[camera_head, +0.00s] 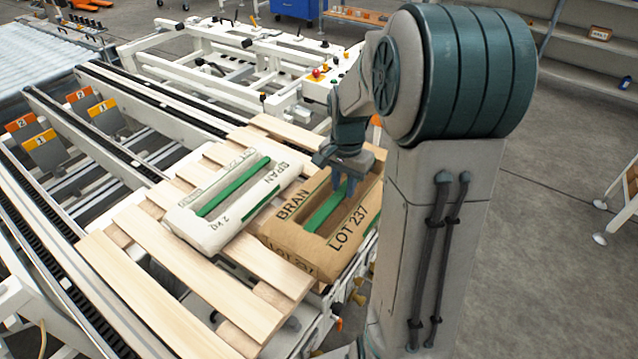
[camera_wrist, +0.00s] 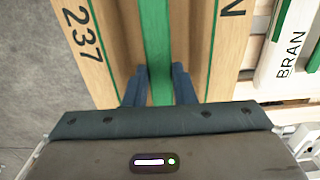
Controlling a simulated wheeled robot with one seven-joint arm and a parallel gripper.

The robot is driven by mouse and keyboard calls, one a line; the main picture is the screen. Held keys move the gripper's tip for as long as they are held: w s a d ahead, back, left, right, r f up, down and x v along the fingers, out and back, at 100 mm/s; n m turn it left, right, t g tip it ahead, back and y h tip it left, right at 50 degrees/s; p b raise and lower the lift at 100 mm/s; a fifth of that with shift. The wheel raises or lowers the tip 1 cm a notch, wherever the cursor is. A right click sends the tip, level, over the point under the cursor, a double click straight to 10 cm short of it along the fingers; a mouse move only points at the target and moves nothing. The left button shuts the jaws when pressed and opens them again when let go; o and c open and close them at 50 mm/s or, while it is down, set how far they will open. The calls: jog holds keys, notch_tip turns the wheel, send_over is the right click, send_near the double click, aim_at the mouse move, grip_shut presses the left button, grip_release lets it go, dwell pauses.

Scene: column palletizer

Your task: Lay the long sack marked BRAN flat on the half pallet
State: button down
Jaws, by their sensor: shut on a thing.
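A brown sack (camera_head: 290,243) marked BRAN and LOT 237 lies level at the right edge of the wooden half pallet (camera_head: 170,278). A green strip (camera_head: 323,212) runs along its sunken middle. My gripper (camera_head: 344,190) is over the sack's far half, shut on the green strip. In the wrist view, my gripper's fingers (camera_wrist: 158,80) stand either side of that green strip (camera_wrist: 157,30), and the brown sack (camera_wrist: 110,50) fills the middle. I cannot tell whether the sack's underside touches the slats. Its far end is partly hidden by my arm.
A white sack (camera_head: 218,232), also marked BRAN, lies flat on the slats just left of the brown one, a narrow gap between. Bare slats show at the front left. Conveyor rails (camera_head: 62,225) run along the left. Grey floor (camera_wrist: 40,75) lies beyond the brown sack's outer side.

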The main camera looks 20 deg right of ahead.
aim_at(295, 200)
jog(key=w+a+f, duration=0.1)
jog(key=a+f, duration=0.1)
jog(key=a, duration=0.1)
jog(key=w+a+f, duration=0.2)
jog(key=a, duration=0.2)
jog(key=w+a+f, duration=0.1)
jog(key=a+f, duration=0.1)
jog(key=a, duration=0.1)
jog(key=shift+w+a+f, duration=0.15)
jog(key=shift+w+f, duration=0.05)
jog(key=shift+w, duration=0.05)
jog(key=shift+f, duration=2)
jog(key=shift+f, duration=0.15)
jog(key=c, duration=1.2)
grip_release()
jog(key=shift+s, duration=0.1)
